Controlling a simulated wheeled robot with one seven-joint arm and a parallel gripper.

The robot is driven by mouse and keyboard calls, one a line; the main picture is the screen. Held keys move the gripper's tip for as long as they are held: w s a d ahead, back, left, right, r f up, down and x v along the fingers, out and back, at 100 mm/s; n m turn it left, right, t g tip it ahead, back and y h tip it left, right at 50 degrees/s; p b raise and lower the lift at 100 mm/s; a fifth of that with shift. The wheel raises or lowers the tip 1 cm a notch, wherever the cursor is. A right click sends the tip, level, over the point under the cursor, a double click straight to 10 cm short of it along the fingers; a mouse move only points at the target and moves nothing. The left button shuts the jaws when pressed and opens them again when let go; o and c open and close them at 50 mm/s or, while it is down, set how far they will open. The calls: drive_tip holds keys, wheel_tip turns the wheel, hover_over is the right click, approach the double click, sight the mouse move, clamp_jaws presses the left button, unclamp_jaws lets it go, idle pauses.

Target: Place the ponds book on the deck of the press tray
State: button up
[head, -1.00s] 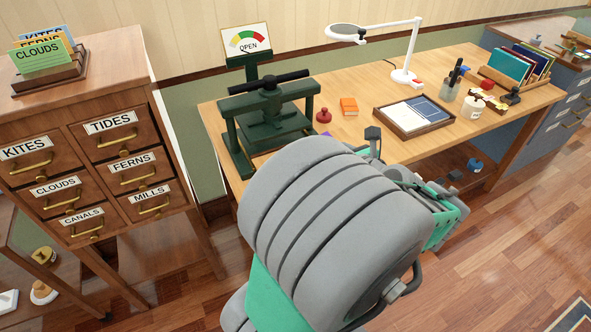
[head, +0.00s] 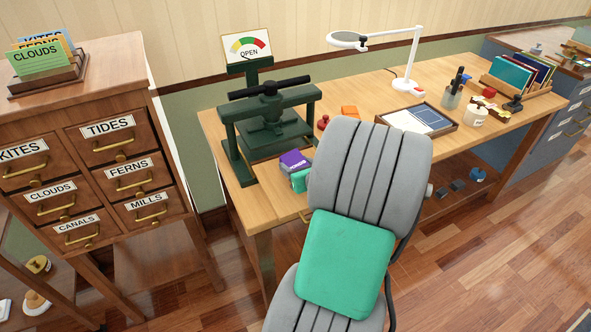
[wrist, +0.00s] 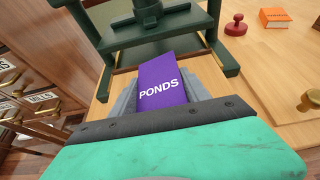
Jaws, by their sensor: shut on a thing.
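The purple book marked PONDS (wrist: 162,80) is held between the grey fingers of my gripper (wrist: 168,88), with its label facing the wrist camera. In the head view the book (head: 295,160) is in front of the dark green press (head: 270,120), near its right front foot. The far end of the book points toward the press opening in the wrist view. The press deck (head: 272,142) is the flat green plate between the posts, below the screw. The deck (wrist: 150,48) is partly hidden behind the book in the wrist view. I cannot tell the height of the book above the table.
A gauge sign (head: 248,47) behind the press reads OPEN. A red stamp (head: 323,122) and an orange book (head: 349,112) are right of the press. The drawer cabinet (head: 150,75) stands left, across a gap. A picture tray (head: 455,128) and lamp (head: 405,84) are farther right.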

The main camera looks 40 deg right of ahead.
drive_tip(key=shift+d+f, duration=0.1)
drive_tip(key=shift+f, duration=0.4)
drive_tip(key=shift+r, duration=0.1)
drive_tip(key=o, duration=1.6)
drive_tip(key=shift+o, duration=0.2)
